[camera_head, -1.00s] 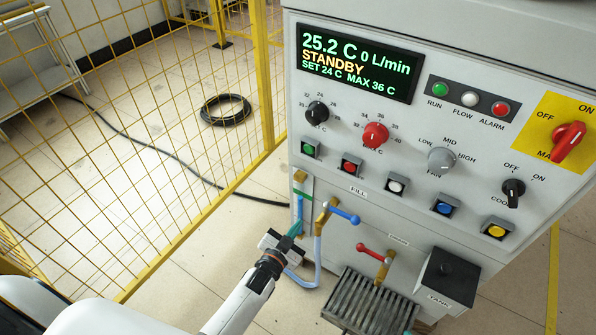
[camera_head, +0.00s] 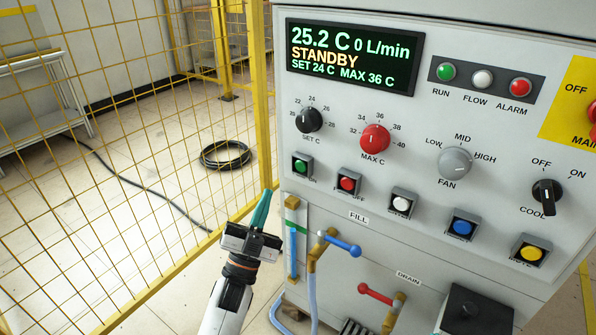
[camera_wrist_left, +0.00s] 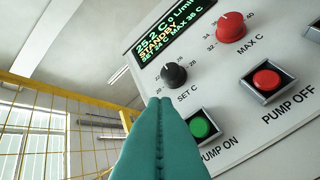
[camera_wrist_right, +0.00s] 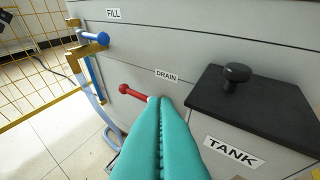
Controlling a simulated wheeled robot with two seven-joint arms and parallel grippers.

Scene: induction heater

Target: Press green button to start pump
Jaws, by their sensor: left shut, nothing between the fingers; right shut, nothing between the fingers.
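The green pump-on button (camera_head: 301,165) sits in a square dark frame at the left of the panel's button row. It also shows in the left wrist view (camera_wrist_left: 201,127), just right of my left fingertips. My left gripper (camera_head: 266,192) is shut and empty, its teal fingers pointing up, lower left of the button in the head view and apart from it. The display (camera_head: 353,57) reads STANDBY, 25.2 C and 0 L/min. My right gripper (camera_wrist_right: 164,100) is shut and empty in the right wrist view, near the drain valve and tank; it is outside the head view.
The red pump-off button (camera_head: 347,182) is right of the green one, with the SET C knob (camera_head: 309,119) above. The blue fill valve handle (camera_head: 342,245) and red drain handle (camera_head: 376,293) stick out below. A yellow mesh fence (camera_head: 263,100) stands close at left.

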